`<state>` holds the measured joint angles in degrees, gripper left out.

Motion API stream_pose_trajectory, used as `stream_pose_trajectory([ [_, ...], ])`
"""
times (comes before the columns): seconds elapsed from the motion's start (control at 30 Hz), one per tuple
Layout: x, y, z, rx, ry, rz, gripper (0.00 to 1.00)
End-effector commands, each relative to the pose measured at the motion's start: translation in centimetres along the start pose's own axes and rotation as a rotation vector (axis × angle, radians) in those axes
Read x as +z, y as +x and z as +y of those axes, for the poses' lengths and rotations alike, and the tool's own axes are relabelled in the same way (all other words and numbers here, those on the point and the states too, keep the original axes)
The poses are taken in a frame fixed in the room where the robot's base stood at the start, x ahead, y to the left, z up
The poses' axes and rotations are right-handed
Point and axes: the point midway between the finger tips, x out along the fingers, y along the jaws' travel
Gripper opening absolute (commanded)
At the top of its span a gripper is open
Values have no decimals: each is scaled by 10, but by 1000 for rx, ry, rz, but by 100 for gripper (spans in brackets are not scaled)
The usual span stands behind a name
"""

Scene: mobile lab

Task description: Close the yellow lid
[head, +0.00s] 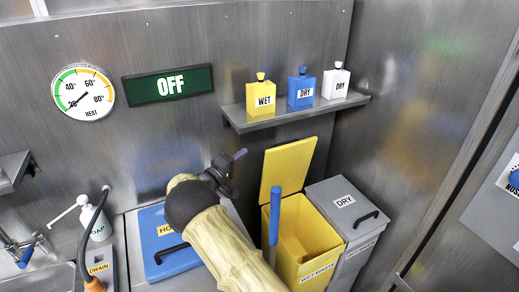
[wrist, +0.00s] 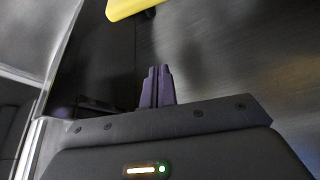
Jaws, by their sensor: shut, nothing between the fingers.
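The yellow lid (head: 288,170) stands raised, leaning up at the back of the yellow bin (head: 315,232), whose top is open. A yellow edge (wrist: 130,8), likely the lid, shows at the top of the wrist view. My gripper (head: 240,154) is left of the lid in the head view and apart from it, with its fingertips pointing right. In the wrist view my gripper's fingers (wrist: 157,86) are together, with nothing between them. My forearm covers the area left of the bin.
A grey bin labelled DRY (head: 343,203) stands shut, right of the yellow bin. A shelf (head: 300,111) with yellow, blue and white bottles hangs above. A blue pole (head: 275,215) stands before the yellow bin. A blue lid (head: 165,240) lies at left.

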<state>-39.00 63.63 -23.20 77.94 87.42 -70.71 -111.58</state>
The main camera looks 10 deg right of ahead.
Motion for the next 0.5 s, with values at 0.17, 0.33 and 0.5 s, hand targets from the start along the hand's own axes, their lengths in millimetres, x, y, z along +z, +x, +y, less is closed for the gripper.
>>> stream_pose_trajectory([
  [0.17,0,14,0,1,-1,-2,0],
  [0.33,-3,36,1,0,1,5,0],
  [0.5,-5,60,0,-2,2,10,0],
])
